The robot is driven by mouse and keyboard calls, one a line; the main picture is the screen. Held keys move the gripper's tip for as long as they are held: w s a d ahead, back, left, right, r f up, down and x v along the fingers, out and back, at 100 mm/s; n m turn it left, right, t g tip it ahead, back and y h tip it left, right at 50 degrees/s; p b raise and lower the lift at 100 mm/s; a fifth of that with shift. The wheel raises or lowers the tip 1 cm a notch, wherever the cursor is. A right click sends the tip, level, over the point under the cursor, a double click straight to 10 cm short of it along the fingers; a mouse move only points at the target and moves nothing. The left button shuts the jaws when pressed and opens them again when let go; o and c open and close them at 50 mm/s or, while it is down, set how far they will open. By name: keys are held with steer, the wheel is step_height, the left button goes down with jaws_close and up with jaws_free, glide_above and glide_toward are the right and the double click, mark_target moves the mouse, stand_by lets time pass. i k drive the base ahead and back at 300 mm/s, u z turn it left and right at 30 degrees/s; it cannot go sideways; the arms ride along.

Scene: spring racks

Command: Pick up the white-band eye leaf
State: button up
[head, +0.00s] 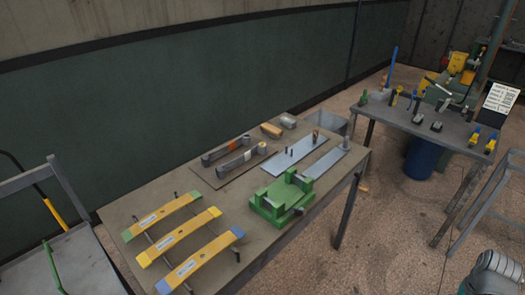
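The white-band eye leaf (247,157) is a dark grey spring leaf with a rolled eye at its ends and a pale band near its middle. It lies on a dark flat board (232,178) on the workbench. A similar eye leaf with an orange band (231,147) lies just behind it, close alongside. My gripper does not show in the head view. A grey rounded piece, which looks like part of my arm, is at the bottom right corner, well away from the leaf.
The workbench (119,209) also holds several yellow leaves (178,236) on thin rods at the front left, a green clamp fixture (283,199) and pale flat plates (285,158). A second table (420,132) with tools stands at the right. Open floor lies between the tables.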

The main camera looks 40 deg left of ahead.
mark_target(261, 149)
steer(key=i, duration=1)
steer(key=u, duration=1.7)
